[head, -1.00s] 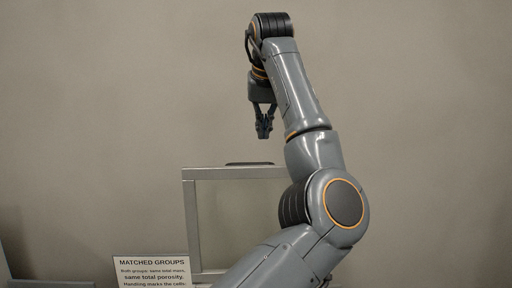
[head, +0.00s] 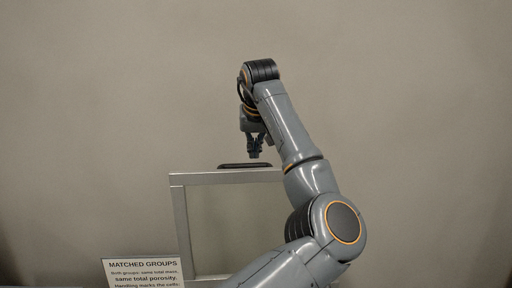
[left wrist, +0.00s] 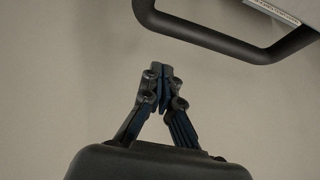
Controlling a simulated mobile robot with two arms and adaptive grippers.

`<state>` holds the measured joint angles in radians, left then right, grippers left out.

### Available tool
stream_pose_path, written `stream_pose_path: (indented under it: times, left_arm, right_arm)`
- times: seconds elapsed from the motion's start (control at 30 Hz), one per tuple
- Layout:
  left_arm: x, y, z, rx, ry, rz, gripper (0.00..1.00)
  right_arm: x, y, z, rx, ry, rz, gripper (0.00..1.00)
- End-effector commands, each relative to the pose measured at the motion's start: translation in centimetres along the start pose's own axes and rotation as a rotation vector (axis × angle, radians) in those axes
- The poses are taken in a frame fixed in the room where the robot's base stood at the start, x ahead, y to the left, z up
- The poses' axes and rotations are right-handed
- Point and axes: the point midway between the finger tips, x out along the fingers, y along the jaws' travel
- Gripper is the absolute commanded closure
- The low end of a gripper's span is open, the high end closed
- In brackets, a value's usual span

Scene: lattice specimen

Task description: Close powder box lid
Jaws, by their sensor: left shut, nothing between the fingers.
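A grey-framed, clear panel (head: 182,230), which looks like the raised powder box lid, stands upright in the head view. A dark handle (head: 250,166) lies along its top edge; a dark bar handle (left wrist: 225,43) also shows in the left wrist view. My left gripper (head: 254,155) points down, shut and empty, just above the handle in the head view. In the left wrist view its fingertips (left wrist: 163,72) are together, apart from the bar. The box's lower part is hidden or out of frame. My right gripper is not in view.
A white sign (head: 145,272) headed "MATCHED GROUPS" stands at the lower left, in front of the panel. A plain wall (head: 90,100) fills the background. My left arm covers the panel's right side. The space above and left of the panel looks clear.

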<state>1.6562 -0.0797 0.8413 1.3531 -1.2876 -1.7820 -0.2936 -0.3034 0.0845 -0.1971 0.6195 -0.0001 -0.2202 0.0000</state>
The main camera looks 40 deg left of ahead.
Motion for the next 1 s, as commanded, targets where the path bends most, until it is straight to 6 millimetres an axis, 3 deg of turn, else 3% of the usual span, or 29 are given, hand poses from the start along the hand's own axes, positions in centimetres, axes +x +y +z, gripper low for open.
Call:
stream_pose_path:
  times: [0.03,0.4,1.0]
  left_arm:
    - [-0.8,0.2,0.5,-0.002,0.006,0.004,1.00]
    - [-1.6,0.1,3.2,-0.001,0.005,0.003,1.00]
    - [-1.1,-0.3,3.0,-0.001,0.034,0.002,1.00]
  right_arm:
    - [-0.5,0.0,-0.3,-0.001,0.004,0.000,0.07]
    - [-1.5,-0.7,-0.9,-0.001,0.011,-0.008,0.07]
    - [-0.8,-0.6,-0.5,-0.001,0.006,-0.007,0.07]
